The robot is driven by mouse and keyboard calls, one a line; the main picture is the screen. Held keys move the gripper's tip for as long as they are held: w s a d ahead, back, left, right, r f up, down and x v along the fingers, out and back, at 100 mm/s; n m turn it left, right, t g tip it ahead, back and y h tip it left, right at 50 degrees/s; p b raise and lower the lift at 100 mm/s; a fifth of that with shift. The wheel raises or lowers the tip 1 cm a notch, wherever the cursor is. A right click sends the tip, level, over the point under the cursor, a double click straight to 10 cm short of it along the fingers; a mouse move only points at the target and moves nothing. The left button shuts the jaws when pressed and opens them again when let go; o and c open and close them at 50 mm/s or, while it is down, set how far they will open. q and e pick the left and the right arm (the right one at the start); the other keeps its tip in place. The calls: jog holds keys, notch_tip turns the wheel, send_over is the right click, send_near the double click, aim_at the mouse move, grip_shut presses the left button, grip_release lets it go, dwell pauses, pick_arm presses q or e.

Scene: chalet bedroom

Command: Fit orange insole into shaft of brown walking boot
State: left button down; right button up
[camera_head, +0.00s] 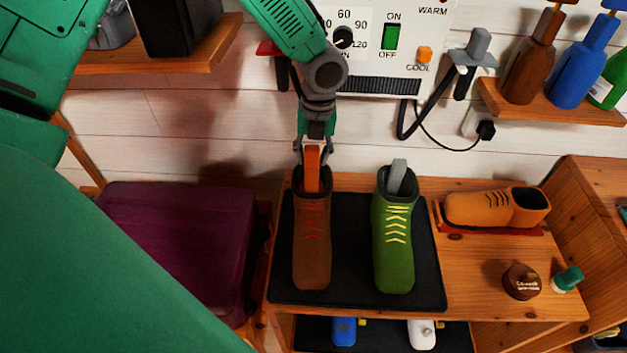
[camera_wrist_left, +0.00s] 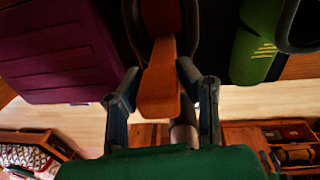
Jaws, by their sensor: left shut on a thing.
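The brown walking boot (camera_head: 312,240) with red laces stands on a black mat (camera_head: 352,285) on the wooden bench. The orange insole (camera_head: 312,165) stands upright, its lower part inside the boot's shaft opening and its upper part sticking out. My left gripper (camera_head: 313,150) is above the boot, shut on the top of the insole. In the left wrist view the insole (camera_wrist_left: 160,85) runs from between the fingers into the dark boot opening (camera_wrist_left: 163,20). How deep it reaches inside is hidden. My right gripper is not in view.
A green boot (camera_head: 392,240) with a grey insole (camera_head: 397,175) stands close to the right. A tan shoe (camera_head: 478,208), a round brown tin (camera_head: 521,281) and a small green-capped bottle (camera_head: 568,279) are further right. A purple case (camera_head: 180,245) is at left. A control panel (camera_head: 385,45) hangs behind.

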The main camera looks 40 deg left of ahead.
aim_at(312, 180)
pick_arm(q)
notch_tip(312, 180, down, 8)
jog(key=shift+r, duration=0.1)
dwell(0.4)
jog(key=c, duration=1.4)
grip_release()
jog(key=shift+c, duration=0.2)
